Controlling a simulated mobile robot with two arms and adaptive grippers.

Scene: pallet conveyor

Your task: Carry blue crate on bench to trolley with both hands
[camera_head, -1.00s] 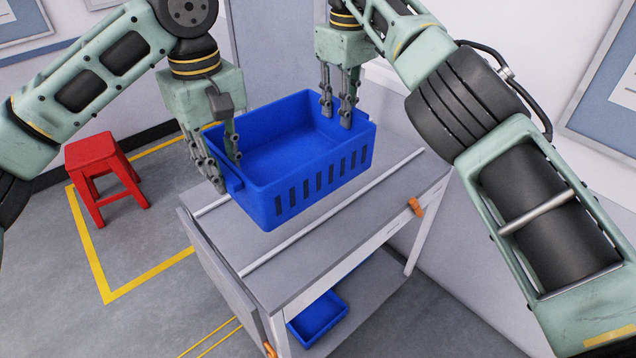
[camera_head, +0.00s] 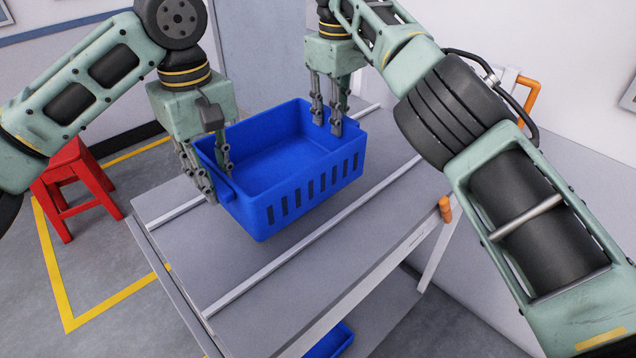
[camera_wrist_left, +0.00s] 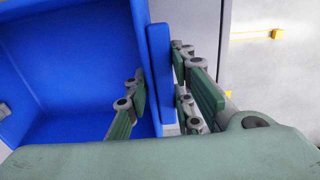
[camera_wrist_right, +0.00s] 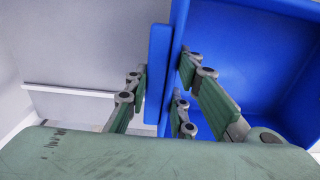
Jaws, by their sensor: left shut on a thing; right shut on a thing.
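The blue crate (camera_head: 305,190) is upright and empty, with a slotted long side. It is over a grey top with two pale rails (camera_head: 300,245); I cannot tell whether a small gap separates them. My left gripper (camera_head: 215,178) is shut on the crate's left end, with fingers either side of the rim. My right gripper (camera_head: 328,118) is shut on the opposite, far right end. In the left wrist view the fingers straddle the crate's end handle (camera_wrist_left: 160,65). The right wrist view likewise shows fingers around the other handle (camera_wrist_right: 157,75).
A second blue bin (camera_head: 330,340) sits low under the grey top, partly cut off. A red stool (camera_head: 72,185) stands on the floor at left, near yellow floor lines. Orange handles (camera_head: 445,209) stick out at the right edge. White walls are behind and right.

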